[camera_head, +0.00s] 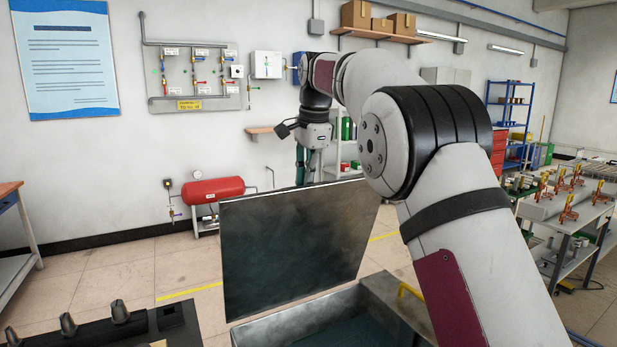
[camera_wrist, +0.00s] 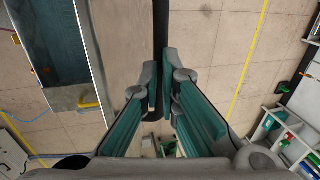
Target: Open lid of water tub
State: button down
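The water tub (camera_head: 262,332) is a grey metal box at the bottom of the head view. Its dark, flat lid (camera_head: 300,245) stands raised and nearly upright above it. My gripper (camera_wrist: 161,80) points down on the far side of the lid, by its top edge; in the head view the lid hides its fingertips. In the wrist view the teal-padded fingers converge, with a narrow gap at the tips. A dark strip (camera_wrist: 161,25) beside the lid's pale face (camera_wrist: 120,60) runs into that gap. I cannot tell whether the fingers touch it. The tub's dark interior (camera_wrist: 55,40) shows at left.
A dark fixture with several pegs (camera_head: 120,312) is at the lower left. A red tank (camera_head: 214,191) stands against the wall. A bench with orange clamps (camera_head: 570,205) is at the right. Bare tiled floor lies beyond the lid.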

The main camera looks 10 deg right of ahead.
jog(key=f, duration=0.2)
jog(key=shift+a+f+g, duration=0.2)
jog(key=shift+f+g, duration=0.1)
jog(key=shift+f, duration=0.05)
jog(key=c, duration=1.7)
grip_release()
jog(key=shift+o, duration=0.2)
jog(key=shift+w+f, duration=0.2)
jog(key=shift+w, duration=0.15)
jog(key=shift+r, duration=0.3)
jog(key=shift+d+r, duration=0.1)
jog(key=shift+r, duration=0.15)
notch_tip(320, 180, up, 7)
jog(key=s, duration=0.1)
jog(key=shift+s+d, duration=0.15)
jog(key=shift+s, duration=0.2)
